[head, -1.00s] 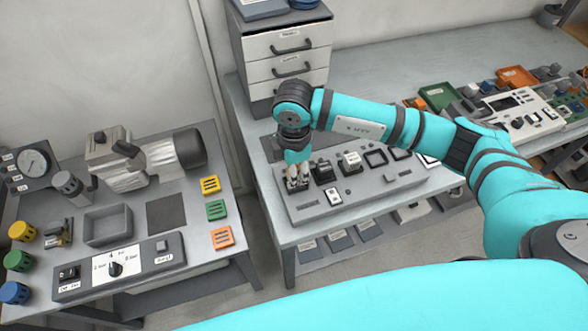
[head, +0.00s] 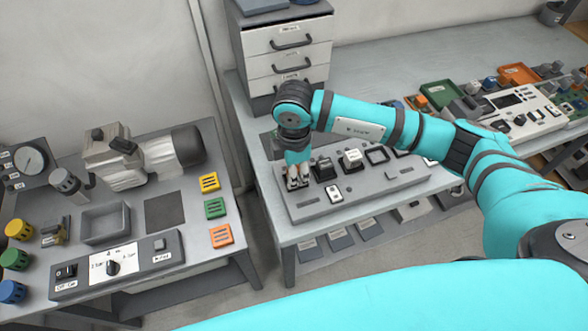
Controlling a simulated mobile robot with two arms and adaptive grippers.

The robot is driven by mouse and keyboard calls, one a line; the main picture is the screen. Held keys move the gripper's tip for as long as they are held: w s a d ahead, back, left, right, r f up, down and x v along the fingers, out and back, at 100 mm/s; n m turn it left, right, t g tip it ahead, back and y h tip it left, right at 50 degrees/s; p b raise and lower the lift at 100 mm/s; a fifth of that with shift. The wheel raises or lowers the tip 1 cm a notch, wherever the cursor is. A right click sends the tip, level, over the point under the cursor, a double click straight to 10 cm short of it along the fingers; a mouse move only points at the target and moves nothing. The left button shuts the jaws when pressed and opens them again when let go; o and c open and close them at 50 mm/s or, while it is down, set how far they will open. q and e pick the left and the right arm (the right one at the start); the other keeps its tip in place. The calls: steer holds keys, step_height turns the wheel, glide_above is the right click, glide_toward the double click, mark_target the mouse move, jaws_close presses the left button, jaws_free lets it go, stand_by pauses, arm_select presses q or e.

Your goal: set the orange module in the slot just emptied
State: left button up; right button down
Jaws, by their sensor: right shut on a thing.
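My right gripper (head: 297,182) points down at the left end of the grey slotted panel (head: 345,209) on the right-hand table. It is shut on a small module that its fingers mostly hide. I cannot make out the module's colour or whether it is seated in the panel. Dark and white modules stand in the panel to its right, followed by square frames (head: 377,155) partly behind my arm. An orange vented square (head: 221,236) lies on the left table, in a column below a green one and a yellow one. My left gripper is not in view.
A drawer cabinet (head: 287,66) stands behind the right gripper. The left table holds a compressor (head: 140,160), a grey tray (head: 105,224) and a control box with a dial (head: 115,268). Trays and electronics crowd the far right. The table behind my right arm is largely clear.

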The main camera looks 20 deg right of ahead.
steer(key=shift+f, duration=0.25)
stand_by(0.3)
steer(key=c, duration=0.6)
jaws_free()
steer(key=shift+r, duration=0.15)
step_height(320, 180, up, 7)
steer(key=p, duration=0.4)
steer(key=shift+p, duration=0.4)
